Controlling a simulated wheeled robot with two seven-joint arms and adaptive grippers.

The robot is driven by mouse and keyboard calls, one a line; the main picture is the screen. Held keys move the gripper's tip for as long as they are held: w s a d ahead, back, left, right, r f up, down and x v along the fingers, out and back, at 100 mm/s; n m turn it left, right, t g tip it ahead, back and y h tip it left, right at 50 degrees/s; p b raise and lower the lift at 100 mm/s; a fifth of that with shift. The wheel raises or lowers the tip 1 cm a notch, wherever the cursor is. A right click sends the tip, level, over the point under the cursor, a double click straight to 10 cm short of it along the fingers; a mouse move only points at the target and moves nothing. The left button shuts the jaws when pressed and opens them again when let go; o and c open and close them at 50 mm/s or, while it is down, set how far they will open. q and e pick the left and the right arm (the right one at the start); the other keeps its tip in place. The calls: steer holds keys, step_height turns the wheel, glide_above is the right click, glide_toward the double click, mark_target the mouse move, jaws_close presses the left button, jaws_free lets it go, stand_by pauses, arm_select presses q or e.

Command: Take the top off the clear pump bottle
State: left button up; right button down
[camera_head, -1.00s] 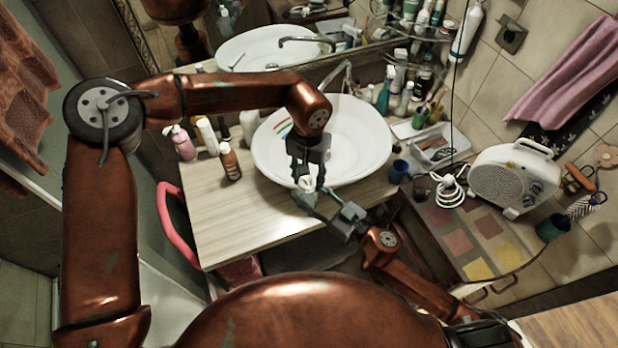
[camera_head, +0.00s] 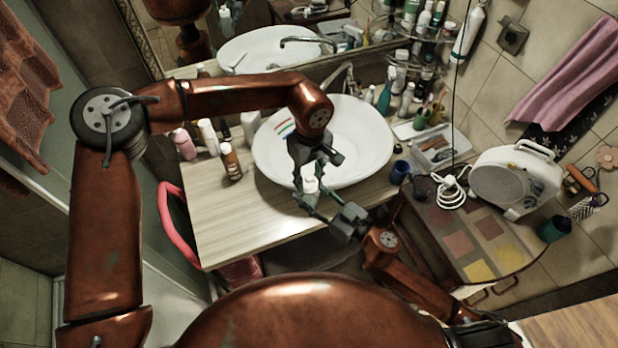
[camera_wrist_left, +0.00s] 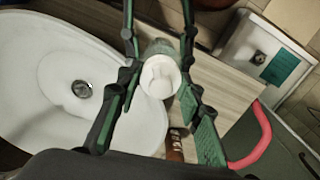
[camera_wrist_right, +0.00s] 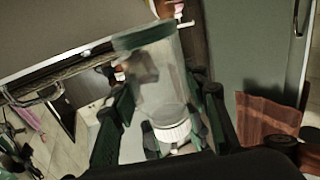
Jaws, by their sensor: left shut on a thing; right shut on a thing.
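The clear pump bottle (camera_wrist_right: 155,85) shows in the right wrist view as a see-through cylinder with its white ribbed top (camera_wrist_right: 172,133) at the lower end of the picture. My right gripper (camera_head: 307,198) is shut around the bottle body from the side, over the counter's front edge. My left gripper (camera_head: 311,178) comes from above and is shut on the white top. The top shows as a round white disc between the left fingers in the left wrist view (camera_wrist_left: 160,77). The fingers partly hide the bottle in the head view. I cannot tell whether the top is loose on the neck.
The white basin (camera_head: 365,150) is just behind the grippers. A brown bottle (camera_head: 231,162) and a pink bottle (camera_head: 184,144) stand on the counter (camera_head: 225,220) at left. The counter's front left is clear.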

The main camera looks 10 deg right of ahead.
arm_select(q)
steer(key=n, duration=0.5)
steer(key=shift+s+d+r+n, duration=0.1)
steer(key=shift+d+r+n, duration=0.05)
steer(key=shift+d+n, duration=0.25)
steer(key=n, duration=0.5)
steer(key=shift+a+n, duration=0.15)
steer(key=shift+n, duration=0.25)
steer(key=n, duration=0.5)
steer(key=shift+w+a+n, duration=0.15)
steer(key=shift+w+n, duration=0.05)
steer(key=shift+n, duration=0.1)
steer(key=n, duration=0.5)
steer(key=shift+a+r+n, duration=0.1)
steer(key=shift+a+n, duration=0.05)
steer(key=shift+n, duration=0.25)
steer(key=n, duration=0.3)
steer(key=shift+a+n, duration=0.1)
steer(key=shift+n, duration=0.2)
steer(key=n, duration=0.5)
steer(key=shift+a+n, duration=0.1)
steer(key=shift+n, duration=0.3)
steer(key=n, duration=0.5)
steer(key=shift+n, duration=0.3)
steer(key=n, duration=0.5)
steer(key=shift+s, duration=0.2)
steer(key=shift+r, duration=0.15)
